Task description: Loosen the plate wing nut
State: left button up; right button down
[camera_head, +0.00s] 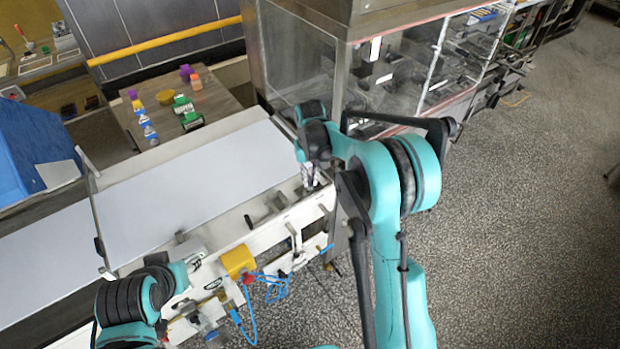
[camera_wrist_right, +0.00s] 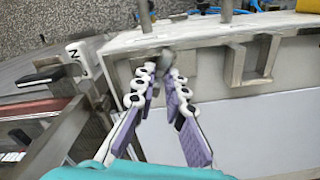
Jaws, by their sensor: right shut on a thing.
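My right gripper (camera_wrist_right: 166,70) shows in the right wrist view as two jointed fingers with white knuckles and purple pads. Its fingertips close around a small grey piece, the wing nut (camera_wrist_right: 166,56), at the pale machine frame. The fingertips cover much of the nut, so its wings and thread cannot be made out. In the head view the right gripper (camera_head: 311,178) points down at the right end of the white conveyor, and the nut is hidden there. My left arm is at the lower left, beside the conveyor's front side. Its fingers cannot be made out clearly.
The white conveyor belt (camera_head: 190,190) runs left from the glass-fronted machine (camera_head: 300,65). A yellow box (camera_head: 238,262) with blue hoses (camera_head: 272,285) sits on the conveyor's front side. A table (camera_head: 215,95) with small coloured blocks stands behind. Speckled floor at right is free.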

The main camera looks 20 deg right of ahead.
aim_at(310, 180)
jog(key=shift+n, duration=1.5)
jog(key=shift+n+b, duration=0.3)
jog(key=shift+n, duration=0.4)
jog(key=c, duration=1.6)
grip_release()
notch_tip(310, 180, up, 12)
